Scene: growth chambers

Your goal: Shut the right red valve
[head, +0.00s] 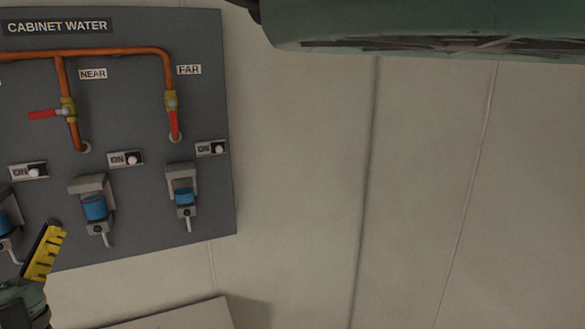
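A grey panel (205,60) labelled CABINET WATER fills the left of the head view. On its copper pipe (120,51) sit two valves with yellow bodies and red handles. The right red valve (174,124), labelled FAR, has its handle pointing down, in line with its vertical pipe. The left red valve (44,115), labelled NEAR, has its handle pointing left, across its pipe. My gripper (47,248), with a yellow toothed pad, is at the lower left, below and left of the right valve and apart from it in the picture. Its opening cannot be made out.
Below the valves are several units with blue parts, such as one under FAR (184,197), and small ON switches (212,148). A green body (420,25) overhangs the top right. A pale flat surface (190,315) shows at the bottom. The wall (310,180) right of the panel is bare.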

